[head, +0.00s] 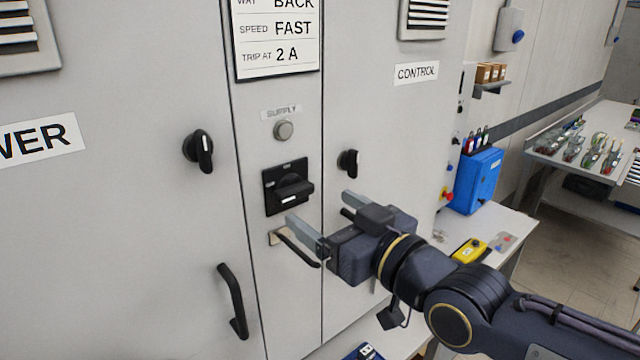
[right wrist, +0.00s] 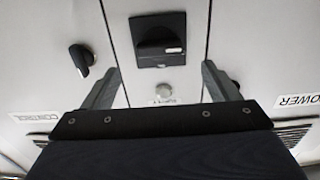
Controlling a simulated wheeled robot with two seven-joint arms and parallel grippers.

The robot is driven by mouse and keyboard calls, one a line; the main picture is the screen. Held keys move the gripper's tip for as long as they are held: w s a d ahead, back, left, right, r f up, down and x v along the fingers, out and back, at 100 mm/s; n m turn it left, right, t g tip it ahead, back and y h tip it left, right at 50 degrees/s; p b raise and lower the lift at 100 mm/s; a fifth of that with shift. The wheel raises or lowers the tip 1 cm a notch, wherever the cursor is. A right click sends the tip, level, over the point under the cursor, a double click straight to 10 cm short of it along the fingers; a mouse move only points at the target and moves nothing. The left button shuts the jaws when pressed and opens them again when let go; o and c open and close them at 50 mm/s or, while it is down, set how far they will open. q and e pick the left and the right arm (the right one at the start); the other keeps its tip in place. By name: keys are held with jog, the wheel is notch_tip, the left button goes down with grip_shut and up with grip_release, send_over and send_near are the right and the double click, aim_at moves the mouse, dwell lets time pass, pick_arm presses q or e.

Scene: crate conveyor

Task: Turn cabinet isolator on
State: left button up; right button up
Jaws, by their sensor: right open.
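The cabinet isolator (head: 286,186) is a black square plate with a black rotary handle on the middle panel of the grey cabinet. Its handle lies roughly crosswise and bears a small white mark. It also shows, inverted, at the top of the right wrist view (right wrist: 158,38). Above it in the head view is a round grey lamp (head: 283,130) labelled SUPPLY, which looks unlit. My right gripper (head: 322,212) is open and empty, in front of the cabinet just below and right of the isolator, apart from its handle. My left gripper is not in view.
Black door knobs sit left (head: 199,151) and right (head: 348,163) of the isolator. A black bar handle (head: 233,301) is on the left door; another dark handle (head: 298,249) lies below the isolator, close to my right gripper. A blue box (head: 478,181) stands on the bench to the right.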

aim_at(299, 194)
jog(key=p+x, duration=0.2)
jog(key=x, duration=0.5)
